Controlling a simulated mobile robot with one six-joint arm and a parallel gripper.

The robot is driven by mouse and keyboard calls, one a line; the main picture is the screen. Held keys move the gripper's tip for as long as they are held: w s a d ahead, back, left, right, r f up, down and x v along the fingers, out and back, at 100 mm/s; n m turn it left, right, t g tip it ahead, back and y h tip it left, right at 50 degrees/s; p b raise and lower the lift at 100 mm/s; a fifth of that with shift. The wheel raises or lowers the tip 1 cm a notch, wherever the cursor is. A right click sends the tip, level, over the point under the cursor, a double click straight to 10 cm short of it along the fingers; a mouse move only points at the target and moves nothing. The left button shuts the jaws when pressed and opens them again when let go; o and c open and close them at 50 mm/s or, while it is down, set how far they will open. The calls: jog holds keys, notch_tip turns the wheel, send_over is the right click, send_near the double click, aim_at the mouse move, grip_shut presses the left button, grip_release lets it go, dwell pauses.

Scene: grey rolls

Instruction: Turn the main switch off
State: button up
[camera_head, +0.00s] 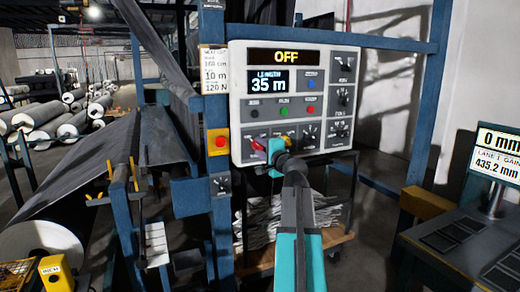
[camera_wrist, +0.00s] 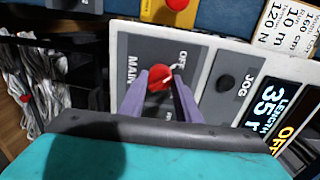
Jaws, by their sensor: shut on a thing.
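The grey control panel (camera_head: 236,120) hangs on a blue frame, and its top display (camera_head: 286,57) reads OFF. The main switch (camera_head: 258,146) is a red knob at the panel's lower left, partly covered by my gripper (camera_head: 273,152). In the wrist view the red knob of the main switch (camera_wrist: 158,80) sits between the two purple fingers of my gripper (camera_wrist: 160,82), which are shut on it. Its pale mark seems to point toward the OFF label, on the side toward the JOG button (camera_wrist: 225,84).
A red emergency button on a yellow box (camera_head: 219,142) is left of the panel. Other knobs (camera_head: 310,133) and coloured buttons (camera_head: 284,110) are close by. A cart with crumpled grey material (camera_head: 270,222) stands below. A console (camera_head: 460,235) is at right.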

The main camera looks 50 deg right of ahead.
jog(key=o, duration=1)
jog(key=shift+w+r, duration=0.15)
jog(key=shift+r, duration=0.05)
jog(key=shift+o, duration=0.4)
jog(key=shift+f, duration=0.1)
jog(key=shift+f, duration=0.1)
jog(key=b+v, duration=0.1)
jog(key=v, duration=1.3)
